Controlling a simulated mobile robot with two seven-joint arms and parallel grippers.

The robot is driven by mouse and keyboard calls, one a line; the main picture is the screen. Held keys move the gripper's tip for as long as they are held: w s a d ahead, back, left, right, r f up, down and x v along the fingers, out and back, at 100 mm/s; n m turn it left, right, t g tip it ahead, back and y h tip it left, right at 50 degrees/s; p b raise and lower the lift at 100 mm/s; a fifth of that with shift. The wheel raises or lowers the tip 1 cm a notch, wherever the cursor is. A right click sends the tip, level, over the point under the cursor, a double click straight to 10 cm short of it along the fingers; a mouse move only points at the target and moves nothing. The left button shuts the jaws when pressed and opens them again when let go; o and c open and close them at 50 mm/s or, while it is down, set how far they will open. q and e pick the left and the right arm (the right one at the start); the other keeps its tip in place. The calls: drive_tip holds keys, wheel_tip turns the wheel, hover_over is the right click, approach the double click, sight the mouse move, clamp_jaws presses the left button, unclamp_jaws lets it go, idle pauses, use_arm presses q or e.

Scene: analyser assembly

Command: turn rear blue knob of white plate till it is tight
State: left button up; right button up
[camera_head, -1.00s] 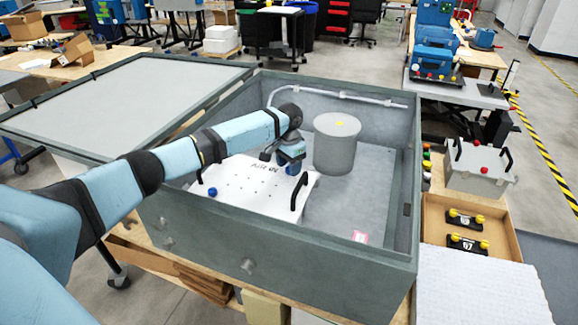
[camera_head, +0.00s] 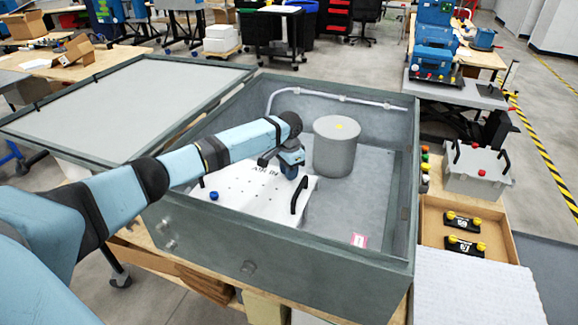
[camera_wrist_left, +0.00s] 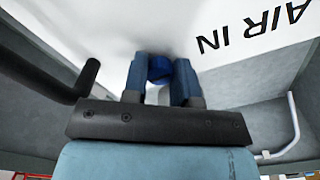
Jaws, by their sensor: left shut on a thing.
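The white plate (camera_head: 247,206) lies inside the grey box, with black handles and printed text on it. A front blue knob (camera_head: 213,195) stands free near its left front edge. My left gripper (camera_head: 290,172) is over the plate's rear part in the head view. In the left wrist view my left gripper (camera_wrist_left: 160,80) is shut on the rear blue knob (camera_wrist_left: 160,68), with a finger on each side of it. The knob is hidden by the gripper in the head view. How far the knob is screwed in cannot be seen. My right gripper is not in view.
A grey cylinder (camera_head: 336,148) stands close to the right of my left gripper. The box's walls (camera_head: 280,262) surround the plate. A pale pipe (camera_head: 345,98) runs along the back wall.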

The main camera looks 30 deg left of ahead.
use_arm(q)
drive_tip(key=shift+m, duration=0.3)
drive_tip(key=o, duration=0.9)
drive_tip(key=shift+o, duration=0.2)
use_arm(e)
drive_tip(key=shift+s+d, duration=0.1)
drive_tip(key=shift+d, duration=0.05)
use_arm(q)
drive_tip(key=shift+r, duration=0.15)
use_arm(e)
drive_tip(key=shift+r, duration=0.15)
use_arm(q)
drive_tip(key=shift+r, duration=0.35)
wheel_tip(320, 180, up, 13)
drive_tip(key=b, duration=0.1)
drive_tip(key=shift+b, duration=0.35)
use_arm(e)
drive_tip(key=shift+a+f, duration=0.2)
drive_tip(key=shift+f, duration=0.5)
use_arm(q)
drive_tip(key=shift+f, duration=0.15)
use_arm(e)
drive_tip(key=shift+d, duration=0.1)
